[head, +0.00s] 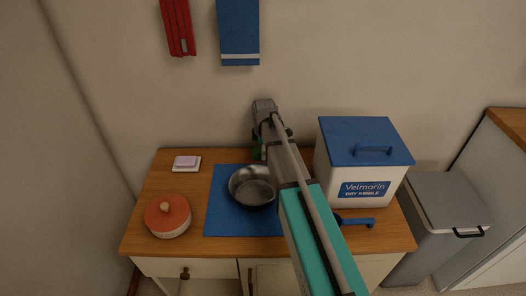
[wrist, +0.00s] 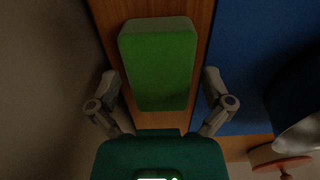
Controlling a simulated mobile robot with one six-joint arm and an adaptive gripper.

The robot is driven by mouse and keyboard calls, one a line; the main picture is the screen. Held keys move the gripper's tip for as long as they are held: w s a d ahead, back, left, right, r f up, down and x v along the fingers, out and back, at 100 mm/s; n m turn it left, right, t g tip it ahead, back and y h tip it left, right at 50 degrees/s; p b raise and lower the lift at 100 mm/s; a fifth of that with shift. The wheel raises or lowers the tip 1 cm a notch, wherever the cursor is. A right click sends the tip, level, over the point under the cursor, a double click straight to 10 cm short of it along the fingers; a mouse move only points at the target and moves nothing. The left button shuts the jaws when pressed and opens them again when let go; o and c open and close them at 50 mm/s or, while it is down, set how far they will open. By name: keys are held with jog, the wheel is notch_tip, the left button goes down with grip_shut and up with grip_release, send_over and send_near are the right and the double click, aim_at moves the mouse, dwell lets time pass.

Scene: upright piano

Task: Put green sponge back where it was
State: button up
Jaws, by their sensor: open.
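The green sponge (wrist: 158,68) is a plain block on the wooden counter, close to the wall, in the wrist view. My gripper (wrist: 162,82) is open, with one finger on either side of the sponge and a visible gap at each side. I cannot tell whether the sponge lies flat or stands on end. In the head view only a small green patch (head: 257,151) shows beside my arm at the back of the counter. My fingers are mostly hidden there by the arm.
A blue mat (head: 222,215) bears a metal pan (head: 250,188). A red-lidded pot (head: 167,217) and pink soap on a white dish (head: 186,164) stand at left. A white kibble box (head: 345,187) stands at right. A grey bin (head: 445,215) is beside the counter. Towels hang above.

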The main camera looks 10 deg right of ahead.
jog(key=shift+r+p, duration=3.5)
jog(key=shift+r, duration=0.15)
jog(key=shift+s, duration=0.1)
jog(key=s+m, duration=0.5)
jog(key=s, duration=0.1)
jog(key=s+m, duration=0.4)
jog(key=s, duration=0.3)
jog(key=s+m, duration=0.5)
jog(key=s, duration=0.2)
jog(key=shift+m, duration=0.3)
jog(key=shift+s+m, duration=0.5)
jog(key=shift+m, duration=0.1)
